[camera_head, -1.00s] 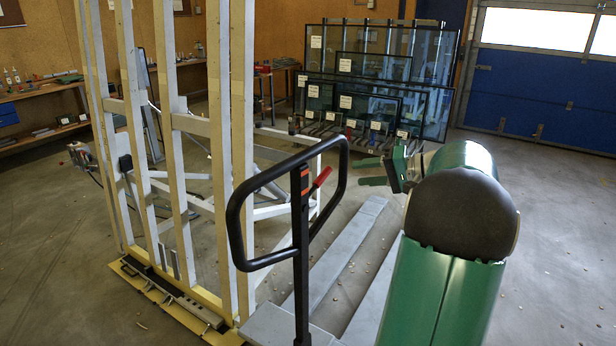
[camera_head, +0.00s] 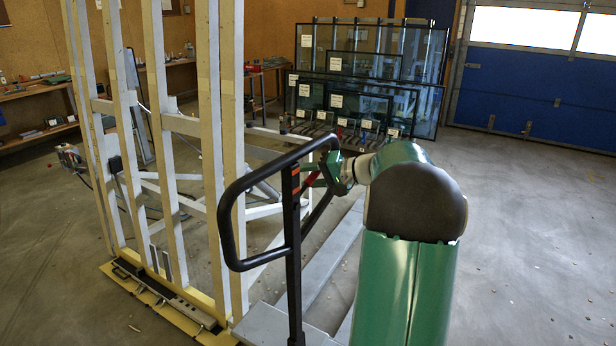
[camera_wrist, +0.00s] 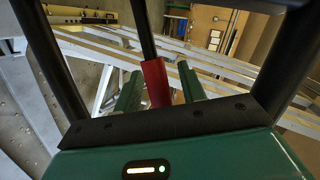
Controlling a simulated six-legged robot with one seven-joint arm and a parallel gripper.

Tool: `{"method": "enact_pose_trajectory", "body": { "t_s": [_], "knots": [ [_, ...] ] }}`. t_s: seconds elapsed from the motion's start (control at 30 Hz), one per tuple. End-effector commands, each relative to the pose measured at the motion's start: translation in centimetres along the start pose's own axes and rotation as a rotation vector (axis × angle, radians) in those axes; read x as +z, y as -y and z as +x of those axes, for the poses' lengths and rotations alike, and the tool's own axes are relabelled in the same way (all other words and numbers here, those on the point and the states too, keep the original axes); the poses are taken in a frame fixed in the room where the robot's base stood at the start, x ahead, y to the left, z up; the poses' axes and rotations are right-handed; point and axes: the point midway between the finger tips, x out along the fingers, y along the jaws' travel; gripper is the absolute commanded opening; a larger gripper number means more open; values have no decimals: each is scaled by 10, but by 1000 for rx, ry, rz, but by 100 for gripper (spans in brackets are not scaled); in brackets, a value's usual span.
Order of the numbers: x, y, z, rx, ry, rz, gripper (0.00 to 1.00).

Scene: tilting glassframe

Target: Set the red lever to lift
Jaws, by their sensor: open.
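The red lever (camera_head: 312,178) sits on the black loop handle (camera_head: 228,215) of a pallet truck, beside the orange-marked post. In the wrist view the red lever (camera_wrist: 157,82) lies between the two green fingers of my gripper (camera_wrist: 160,92), with a gap on the right side. My gripper (camera_head: 326,176) is open and reaches in at the right side of the handle loop in the head view. Its fingertips are partly hidden there by the handle bar. Contact between the fingers and the lever cannot be told.
The truck's grey forks (camera_head: 325,262) run along the floor behind the handle. A tall pale frame (camera_head: 208,130) on a yellow base stands to the left. Glass panes (camera_head: 370,80) lean on a rack at the back.

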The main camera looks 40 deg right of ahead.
Motion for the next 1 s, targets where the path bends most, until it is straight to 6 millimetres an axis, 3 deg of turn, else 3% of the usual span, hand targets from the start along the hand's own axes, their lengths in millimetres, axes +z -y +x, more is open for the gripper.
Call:
{"method": "enact_pose_trajectory", "body": {
  "t_s": [0.17,0.4,1.0],
  "knots": [
    [0,0,0,0,0,0,41],
    [0,0,0,0,1,0,0],
    [0,-14,3,-42,27,122,0]
  ]
}}
